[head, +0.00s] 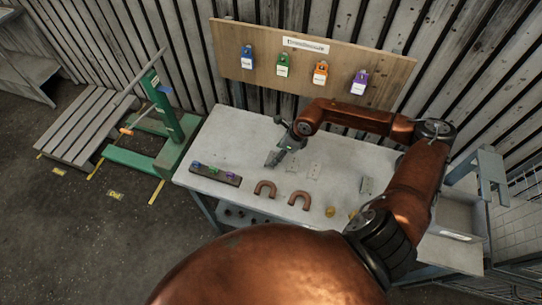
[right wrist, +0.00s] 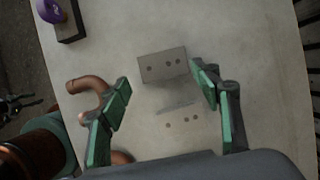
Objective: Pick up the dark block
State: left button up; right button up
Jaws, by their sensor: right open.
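A dark, long bar-like block (head: 216,174) lies at the left end of the grey table, with blue, green and purple knobs along its top. Its end also shows at the top left of the right wrist view (right wrist: 72,30). My right gripper (head: 273,158) is open over the table, to the right of this bar and apart from it. In the right wrist view, a grey piece with two dark holes (right wrist: 163,66) lies between and beyond the open fingers (right wrist: 161,78). I cannot tell whether the fingers touch it.
Two copper U-shaped pipes (head: 265,189) (head: 299,199) lie near the table's (head: 235,130) front edge. A flat plate with holes (head: 315,169) and a grey piece (head: 366,185) lie to the right. A wooden board (head: 310,62) with coloured padlocks stands behind.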

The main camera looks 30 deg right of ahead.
aim_at(272, 158)
jog(key=o, duration=0.4)
jog(key=p+x, duration=0.1)
jog(key=x, duration=0.2)
jog(key=shift+w+d, duration=0.15)
jog(key=shift+c, duration=0.2)
jog(key=shift+w+f, duration=0.15)
jog(key=shift+f, duration=0.4)
jog(key=shift+w+f, duration=0.15)
jog(key=shift+f, duration=0.35)
jog(key=c, duration=0.8)
pick_arm(q)
jog(key=shift+s+a+r, duration=0.1)
jog(key=shift+a+r, duration=0.1)
jog(key=shift+r, duration=0.4)
pick_arm(e)
jog(key=c, duration=0.6)
